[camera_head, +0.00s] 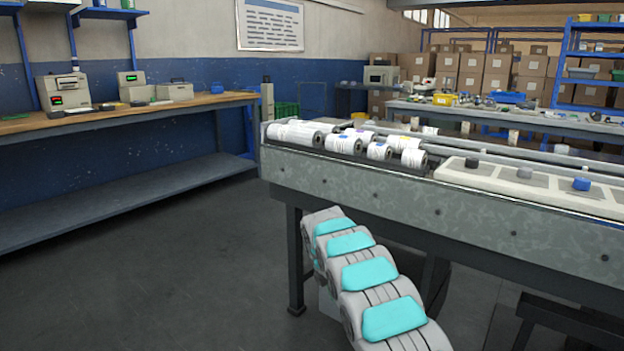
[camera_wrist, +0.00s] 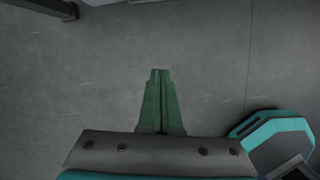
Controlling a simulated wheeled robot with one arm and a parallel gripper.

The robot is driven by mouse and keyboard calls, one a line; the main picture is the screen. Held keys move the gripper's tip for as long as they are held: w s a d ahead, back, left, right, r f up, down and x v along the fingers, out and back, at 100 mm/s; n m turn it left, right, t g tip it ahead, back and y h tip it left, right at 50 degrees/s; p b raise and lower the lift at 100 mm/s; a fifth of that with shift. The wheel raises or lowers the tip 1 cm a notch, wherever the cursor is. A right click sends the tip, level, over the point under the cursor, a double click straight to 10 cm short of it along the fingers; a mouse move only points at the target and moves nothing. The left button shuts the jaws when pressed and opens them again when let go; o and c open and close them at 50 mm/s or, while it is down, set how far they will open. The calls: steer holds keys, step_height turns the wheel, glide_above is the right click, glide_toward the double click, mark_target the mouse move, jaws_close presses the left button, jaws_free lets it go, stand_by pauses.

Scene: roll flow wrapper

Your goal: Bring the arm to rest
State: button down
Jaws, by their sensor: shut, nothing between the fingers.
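My gripper (camera_wrist: 160,72) shows in the wrist view as two green fingers pressed together, with nothing between them. It points over bare grey floor, and no object is near its tips. In the head view my grey arm with cyan panels reaches from the lower middle toward the table leg, below the edge of the long grey worktable (camera_head: 430,210). The gripper itself is hidden in the head view.
Several white rolls (camera_head: 342,144) lie on the worktable, beside a pale panel (camera_head: 500,177) with a blue knob (camera_head: 581,184). A wooden bench (camera_head: 130,112) with machines stands at the left wall. The floor (camera_head: 150,270) between is clear.

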steer(key=s+d+r+m+g, duration=0.1)
steer(key=s+d+r+m, duration=0.3)
steer(key=s, duration=0.5)
steer(key=s+d+r+m, duration=0.3)
steer(key=s+r+m, duration=0.2)
steer(key=s+r, duration=0.25)
steer(key=s+d+r+m+g, duration=0.1)
steer(key=s+d+r+m, duration=0.3)
steer(key=s, duration=0.6)
steer(key=s+a+m+g+y, duration=0.1)
steer(key=s+m, duration=1.2)
steer(key=s, duration=1.8)
steer(key=shift+s+a+g+y, duration=0.3)
steer(key=shift+s+a+y, duration=0.15)
steer(key=shift+a, duration=0.2)
